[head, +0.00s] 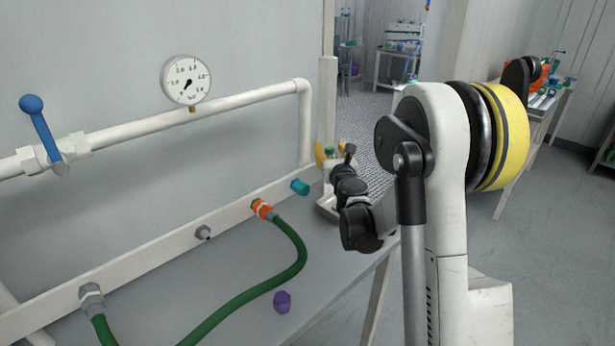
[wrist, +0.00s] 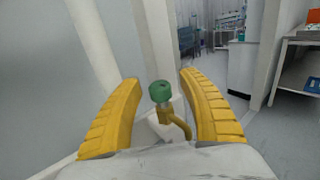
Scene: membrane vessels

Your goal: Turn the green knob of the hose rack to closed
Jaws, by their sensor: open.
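The green knob (wrist: 160,91) is in the wrist view, atop a short yellowish stem and bent pipe. It sits between the two yellow fingers of my gripper (wrist: 158,95), with clear gaps on both sides. The fingers are open and do not appear to touch it. In the head view my gripper (head: 333,153) is at the far end of the bench, and a small part of the green knob (head: 329,149) shows between the fingers. My wrist hides much of the fitting. I cannot tell the knob's turn position.
A white pipe with a gauge (head: 186,80) and a blue lever (head: 41,120) runs along the wall. A green hose (head: 270,283) joins an orange fitting (head: 262,208) on the rail. A teal cap (head: 300,187) and purple piece (head: 282,301) are nearby. A white post (head: 327,105) stands behind my gripper.

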